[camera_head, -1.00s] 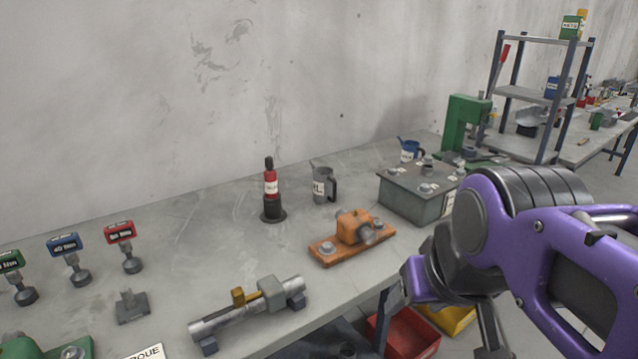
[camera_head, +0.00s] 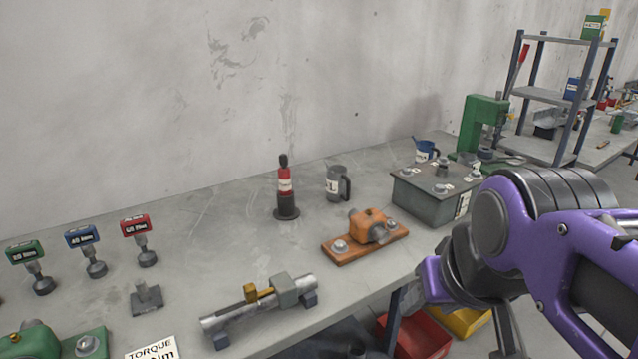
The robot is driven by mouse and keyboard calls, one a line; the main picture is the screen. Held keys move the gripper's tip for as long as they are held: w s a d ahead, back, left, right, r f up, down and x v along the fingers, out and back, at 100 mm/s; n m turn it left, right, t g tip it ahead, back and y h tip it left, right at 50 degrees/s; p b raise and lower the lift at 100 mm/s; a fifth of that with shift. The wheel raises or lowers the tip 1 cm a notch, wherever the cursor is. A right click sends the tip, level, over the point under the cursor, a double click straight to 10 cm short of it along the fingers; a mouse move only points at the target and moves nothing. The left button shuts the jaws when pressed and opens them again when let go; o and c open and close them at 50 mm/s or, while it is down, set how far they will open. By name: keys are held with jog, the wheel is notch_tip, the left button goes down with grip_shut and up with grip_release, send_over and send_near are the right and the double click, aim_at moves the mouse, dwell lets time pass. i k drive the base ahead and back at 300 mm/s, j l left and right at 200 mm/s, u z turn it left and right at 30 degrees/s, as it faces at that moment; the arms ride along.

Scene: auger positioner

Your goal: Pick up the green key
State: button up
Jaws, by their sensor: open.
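The green key (camera_head: 27,253) stands upright at the far left of the bench in the head view. It has a green label head above a dark grey shaft and a round base. A blue key (camera_head: 83,238) and a red key (camera_head: 136,227) of the same shape stand in a row to its right. My purple and dark grey arm (camera_head: 540,245) is at the right edge, far from the green key and beyond the bench's front edge. I cannot make out my gripper's fingertips in the picture.
A grey post (camera_head: 147,297), a torque card (camera_head: 152,349) and a green fixture (camera_head: 62,343) are near the keys. A pipe fixture (camera_head: 262,308), an orange block (camera_head: 366,233), a red-black tool (camera_head: 286,190), a mug (camera_head: 338,184) and a metal box (camera_head: 437,196) stand further right.

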aim_at(27, 253)
jog(key=u, duration=1.95)
jog(key=i+j+z, duration=0.2)
jog(key=j, duration=0.15)
jog(key=i+j+z, duration=0.15)
jog(key=j, duration=0.25)
jog(key=i+j+z, duration=0.2)
jog(key=j, duration=0.2)
